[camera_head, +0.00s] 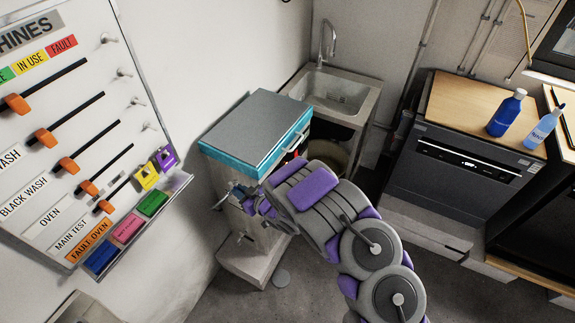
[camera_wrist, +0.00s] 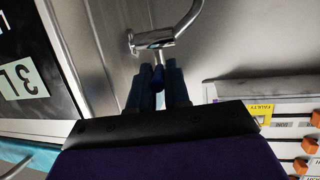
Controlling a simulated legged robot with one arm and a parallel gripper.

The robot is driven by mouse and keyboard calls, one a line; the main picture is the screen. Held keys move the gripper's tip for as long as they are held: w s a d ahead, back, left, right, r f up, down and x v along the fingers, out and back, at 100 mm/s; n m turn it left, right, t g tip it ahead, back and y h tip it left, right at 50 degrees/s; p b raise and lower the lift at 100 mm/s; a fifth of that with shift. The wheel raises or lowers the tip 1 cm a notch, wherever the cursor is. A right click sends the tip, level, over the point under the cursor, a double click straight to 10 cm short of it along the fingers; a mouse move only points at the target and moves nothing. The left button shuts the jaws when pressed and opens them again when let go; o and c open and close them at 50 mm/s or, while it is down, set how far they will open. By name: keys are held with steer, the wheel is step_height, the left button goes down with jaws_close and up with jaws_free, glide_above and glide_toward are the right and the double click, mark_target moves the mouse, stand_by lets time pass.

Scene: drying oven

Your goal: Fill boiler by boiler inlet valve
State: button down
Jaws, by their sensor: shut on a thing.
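The boiler is a grey metal cabinet with a teal band around its top (camera_head: 257,130), standing by the left wall. My arm reaches to its front left side, and my gripper (camera_head: 243,197) is at its pipework there. The handle sits below a curved chrome pipe (camera_wrist: 168,42) on a brushed metal face. The fingers hide much of the handle, so its angle is hard to tell.
A steel sink (camera_head: 337,94) stands behind the boiler. A status board (camera_head: 75,130) with orange sliders hangs on the left wall. A dark appliance (camera_head: 465,165) under a wooden top with blue bottles (camera_head: 507,113) is at right. Open floor lies in front.

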steer(key=shift+a+r, duration=0.1)
steer(key=shift+w+d+n+g+y+b, duration=0.15)
steer(key=shift+w+n+g+y+b, duration=0.15)
steer(key=shift+n+g, duration=0.3)
steer(key=shift+w+d+n+g+y+b, duration=0.15)
steer(key=shift+n+g+y+b, duration=0.1)
steer(key=shift+n+g+y, duration=0.25)
steer(key=c, duration=1)
jaws_free()
